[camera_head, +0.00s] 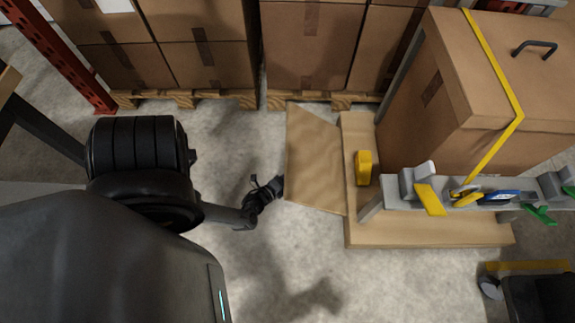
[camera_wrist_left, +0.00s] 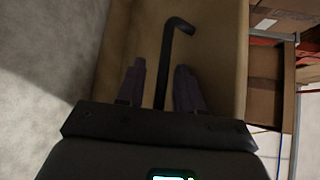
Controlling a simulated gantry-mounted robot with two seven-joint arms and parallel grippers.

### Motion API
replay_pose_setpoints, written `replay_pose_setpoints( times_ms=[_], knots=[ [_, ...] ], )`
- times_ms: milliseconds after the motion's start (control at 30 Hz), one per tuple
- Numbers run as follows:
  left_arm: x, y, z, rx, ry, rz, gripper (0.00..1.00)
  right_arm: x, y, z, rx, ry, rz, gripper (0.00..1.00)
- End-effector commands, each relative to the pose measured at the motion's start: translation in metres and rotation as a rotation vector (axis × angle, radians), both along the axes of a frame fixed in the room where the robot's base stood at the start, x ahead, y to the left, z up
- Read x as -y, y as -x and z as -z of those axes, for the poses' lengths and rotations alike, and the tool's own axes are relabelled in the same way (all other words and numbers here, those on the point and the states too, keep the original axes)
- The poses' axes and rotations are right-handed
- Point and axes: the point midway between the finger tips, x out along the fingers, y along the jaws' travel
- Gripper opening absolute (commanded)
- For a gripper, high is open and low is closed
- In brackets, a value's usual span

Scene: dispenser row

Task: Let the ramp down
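The ramp (camera_head: 314,160) is a tan wooden panel at the left edge of a low wooden platform (camera_head: 430,233). It looks raised at a slant, but its exact angle is hard to tell. My left gripper (camera_head: 279,185) is at the ramp's left edge. The fingers of my left gripper (camera_wrist_left: 159,85) are apart on either side of the handle's shaft, with gaps showing. My right gripper is out of view.
A large brown crate (camera_head: 405,95) with a yellow strap stands on the platform. A yellow block (camera_head: 363,168) sits beside the ramp. A grey rail (camera_head: 400,203) holds coloured tools. Boxes on pallets (camera_head: 185,99) line the back. The floor left of the ramp (camera_head: 245,125) is clear.

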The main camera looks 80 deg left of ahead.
Motion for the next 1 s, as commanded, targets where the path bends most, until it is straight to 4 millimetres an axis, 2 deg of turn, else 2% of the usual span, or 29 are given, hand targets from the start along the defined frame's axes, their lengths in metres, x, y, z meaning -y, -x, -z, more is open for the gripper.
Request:
replay_pose_setpoints(
  times_ms=[267, 467, 1000],
  knots=[
    [0.000, -0.001, -0.002, 0.004, -0.002, 0.002, 0.38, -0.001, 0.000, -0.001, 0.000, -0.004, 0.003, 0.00],
    [0.004, 0.008, -0.004, 0.002, -0.002, 0.001, 0.38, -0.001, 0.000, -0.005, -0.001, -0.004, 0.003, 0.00],
    [0.044, 0.080, -0.015, 0.001, 0.001, 0.002, 0.38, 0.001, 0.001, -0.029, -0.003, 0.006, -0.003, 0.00]
  ],
)
